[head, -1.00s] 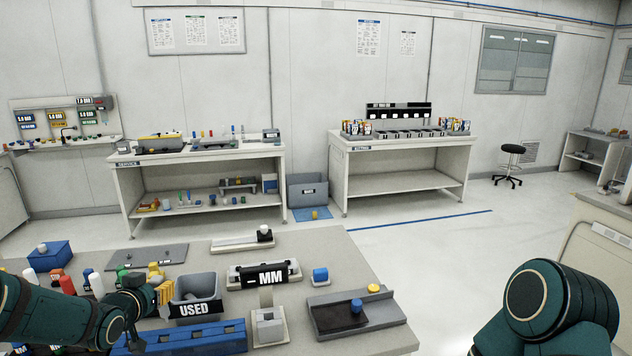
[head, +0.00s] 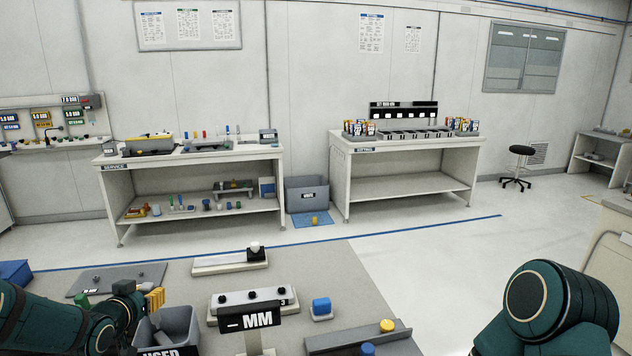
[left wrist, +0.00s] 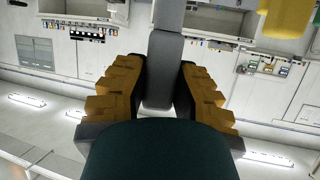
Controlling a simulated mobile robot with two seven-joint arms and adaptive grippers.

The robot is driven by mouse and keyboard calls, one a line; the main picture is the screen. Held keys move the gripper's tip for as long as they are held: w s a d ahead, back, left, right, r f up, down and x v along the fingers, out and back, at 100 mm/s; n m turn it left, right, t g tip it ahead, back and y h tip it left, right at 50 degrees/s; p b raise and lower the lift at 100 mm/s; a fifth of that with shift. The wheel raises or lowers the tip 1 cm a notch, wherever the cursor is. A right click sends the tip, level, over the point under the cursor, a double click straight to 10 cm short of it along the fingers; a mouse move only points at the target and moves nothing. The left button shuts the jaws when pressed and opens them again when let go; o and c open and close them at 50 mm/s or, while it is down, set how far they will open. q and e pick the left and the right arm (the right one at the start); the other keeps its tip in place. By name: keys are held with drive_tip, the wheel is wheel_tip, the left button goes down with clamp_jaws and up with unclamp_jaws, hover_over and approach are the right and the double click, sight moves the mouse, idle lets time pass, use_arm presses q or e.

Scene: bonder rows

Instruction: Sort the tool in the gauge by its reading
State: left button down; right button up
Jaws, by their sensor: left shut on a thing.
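The gauge (head: 240,342) stands at the front of the near bench, its sign (head: 249,318) reading "– MM". No tool can be made out in it, and its lower part is cut off by the frame. My left gripper (head: 155,299), with yellow fingers, is at the far left edge of the grey bin marked USED (head: 182,324). In the left wrist view my left gripper (left wrist: 155,95) is shut on a long grey thing (left wrist: 164,65); what it is cannot be told. My right gripper is out of view.
Beside the gauge are a blue cylinder (head: 321,306) and a grey tray (head: 330,342) with a yellow knob (head: 387,326).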

sight(151, 314)
use_arm(q)
drive_tip(key=shift+s+f, duration=0.1)
drive_tip(key=shift+f, duration=0.5)
drive_tip(key=shift+f+b, duration=1.55)
drive_tip(key=shift+f, duration=0.5)
drive_tip(key=c, duration=0.8)
unclamp_jaws()
drive_tip(key=v, duration=1.2)
drive_tip(key=shift+r, duration=0.1)
